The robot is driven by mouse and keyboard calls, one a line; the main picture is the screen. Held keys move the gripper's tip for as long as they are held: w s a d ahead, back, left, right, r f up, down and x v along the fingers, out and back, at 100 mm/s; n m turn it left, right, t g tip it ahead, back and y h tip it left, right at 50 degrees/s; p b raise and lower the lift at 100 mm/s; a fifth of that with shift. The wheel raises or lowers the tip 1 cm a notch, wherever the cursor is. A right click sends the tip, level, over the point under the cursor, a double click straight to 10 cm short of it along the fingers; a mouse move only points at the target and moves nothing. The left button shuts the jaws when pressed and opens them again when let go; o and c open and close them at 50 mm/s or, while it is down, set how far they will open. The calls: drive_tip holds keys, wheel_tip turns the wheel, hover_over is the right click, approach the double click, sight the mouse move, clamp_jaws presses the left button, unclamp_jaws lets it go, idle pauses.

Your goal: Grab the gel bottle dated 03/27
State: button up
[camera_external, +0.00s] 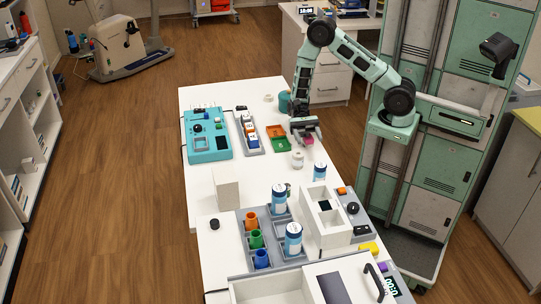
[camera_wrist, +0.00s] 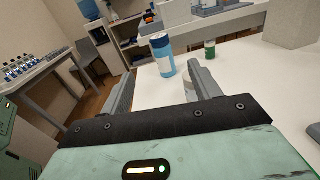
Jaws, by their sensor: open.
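Several blue-and-white bottles stand upright on the white table; their dates are too small to read. One bottle (camera_external: 319,171) stands nearest my gripper, at the right side of the table. A second bottle (camera_external: 279,199) and a third bottle (camera_external: 293,239) stand at the grey rack. My gripper (camera_external: 305,137) is low over the table's far right part, beyond the nearest bottle. In the wrist view my gripper (camera_wrist: 160,88) is open, with nothing held. A blue-and-white bottle (camera_wrist: 162,56) shows ahead between the fingers, apart from them; I cannot tell its date.
A small white jar (camera_external: 297,159) stands near my gripper, left of the nearest bottle. A white box (camera_external: 226,187), a grey rack (camera_external: 243,232) with coloured cups and a divided white box (camera_external: 322,222) stand nearer the camera.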

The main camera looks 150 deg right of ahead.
sight(319, 162)
drive_tip(key=p+x, duration=0.1)
drive_tip(key=x, duration=1.6)
drive_tip(key=shift+a+p, duration=0.1)
drive_tip(key=shift+p, duration=0.2)
drive_tip(key=c, duration=1.1)
drive_tip(key=shift+r, duration=0.1)
